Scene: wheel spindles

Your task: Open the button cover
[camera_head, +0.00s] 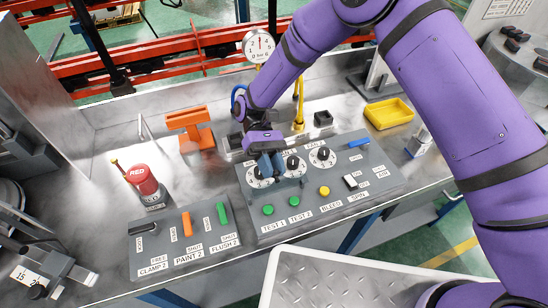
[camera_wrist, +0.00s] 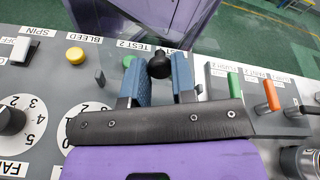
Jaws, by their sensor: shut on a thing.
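The grey control panel (camera_head: 347,200) carries dials, buttons and switches. My gripper (camera_head: 270,172) is low over the left part of this panel, at the left dial, and hides part of it. In the wrist view my gripper's blue fingers (camera_wrist: 161,84) close around a dark round-ended knob (camera_wrist: 159,66), with its lower part hidden. I cannot tell whether this knob belongs to the button cover. A green button (camera_head: 267,210) above the TEST 1 label, another green button (camera_head: 294,202) and a yellow button (camera_head: 324,191) show uncovered.
A smaller panel (camera_head: 182,262) with grey, orange and green levers lies at the left. A red cylinder (camera_head: 142,178), an orange stand (camera_head: 190,126) and a yellow tray (camera_head: 388,113) stand around the panels.

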